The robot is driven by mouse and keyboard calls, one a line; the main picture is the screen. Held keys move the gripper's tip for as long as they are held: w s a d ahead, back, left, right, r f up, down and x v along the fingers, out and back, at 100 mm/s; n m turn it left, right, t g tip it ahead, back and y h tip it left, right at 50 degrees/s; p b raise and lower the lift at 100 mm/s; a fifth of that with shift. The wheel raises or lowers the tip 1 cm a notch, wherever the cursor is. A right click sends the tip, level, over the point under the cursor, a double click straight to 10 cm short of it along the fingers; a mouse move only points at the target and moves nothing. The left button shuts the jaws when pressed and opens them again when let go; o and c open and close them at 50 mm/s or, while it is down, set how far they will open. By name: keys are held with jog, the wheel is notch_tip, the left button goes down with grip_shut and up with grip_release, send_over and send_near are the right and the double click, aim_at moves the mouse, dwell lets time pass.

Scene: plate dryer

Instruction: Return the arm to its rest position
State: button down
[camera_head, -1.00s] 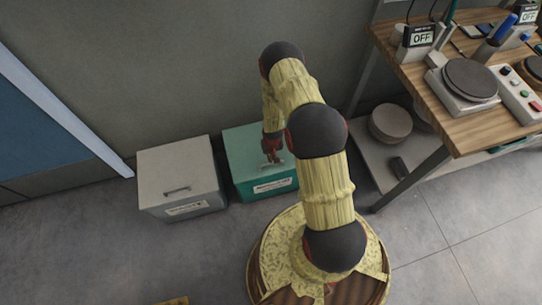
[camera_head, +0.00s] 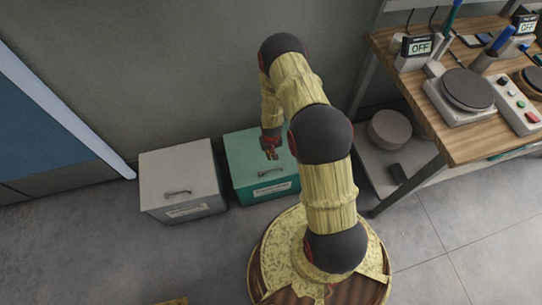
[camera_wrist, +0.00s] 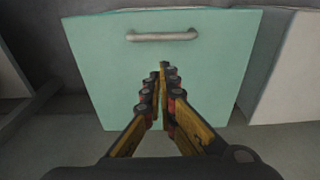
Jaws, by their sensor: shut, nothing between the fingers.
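My gripper (camera_head: 271,154) hangs at the end of my bent arm, over the teal box by the wall in the head view. In the wrist view my gripper (camera_wrist: 162,68) is shut, its fingertips together, with nothing between them. Behind the fingers is the teal box (camera_wrist: 100,62) with its grey handle (camera_wrist: 163,36). The fingers look apart from the handle.
A grey box (camera_head: 175,170) with a handle stands left of the teal box (camera_head: 245,155). At right is a wooden workbench (camera_head: 470,135) with round plate devices (camera_head: 467,90) and a lower shelf.

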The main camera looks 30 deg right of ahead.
jog(key=r, duration=0.1)
jog(key=r+p, duration=0.1)
jog(key=r, duration=0.3)
jog(key=shift+s+a+r+p, duration=0.1)
jog(key=shift+s+r+p, duration=0.05)
jog(key=shift+s+p, duration=0.2)
jog(key=s+a+r+g, duration=0.3)
jog(key=s+r+g, duration=0.15)
jog(key=s, duration=0.55)
jog(key=s+a+r+n+t, duration=0.1)
jog(key=s+a+r+t, duration=0.2)
jog(key=r, duration=1.5)
jog(key=s+a+r+n+t, duration=0.1)
jog(key=s+a+r+t, duration=0.2)
jog(key=r, duration=1.5)
jog(key=s+a+r+n+t, duration=0.1)
jog(key=s+a+r+t, duration=0.2)
jog(key=r, duration=1.5)
jog(key=shift+s+a, duration=0.7)
jog(key=shift+s, duration=0.55)
jog(key=c, duration=2.6)
grip_release()
